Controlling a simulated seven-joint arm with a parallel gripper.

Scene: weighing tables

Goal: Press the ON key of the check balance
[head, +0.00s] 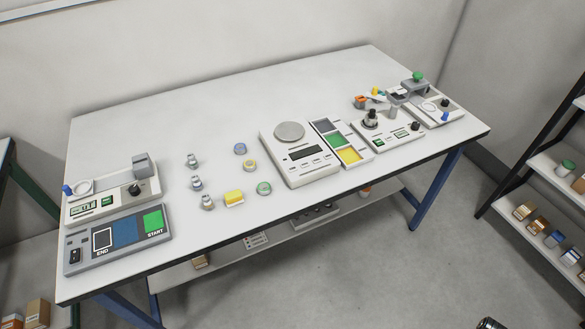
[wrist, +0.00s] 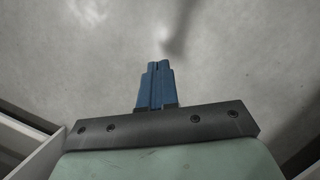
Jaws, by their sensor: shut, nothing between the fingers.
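A large white balance (head: 300,165) with a round grey pan, a dark display and several keys stands at the middle of the table. A smaller white instrument (head: 90,206) with a green-lit display and a black knob stands at the left end, and similar white instruments (head: 384,141) stand to the right. I cannot read which one is the check balance, and no ON lettering is legible. My gripper (wrist: 157,68) shows in the wrist view, blue fingers shut and empty, over bare grey floor. No balance shows there, and my gripper is not seen in the head view.
A grey panel (head: 75,256) marked END and START lies at the table's front left. Small weights (head: 196,183) and round tins (head: 264,188) stand left of the balance. A tray with coloured sections (head: 325,127) lies right of it. A dark shelf rack (head: 540,160) stands at right.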

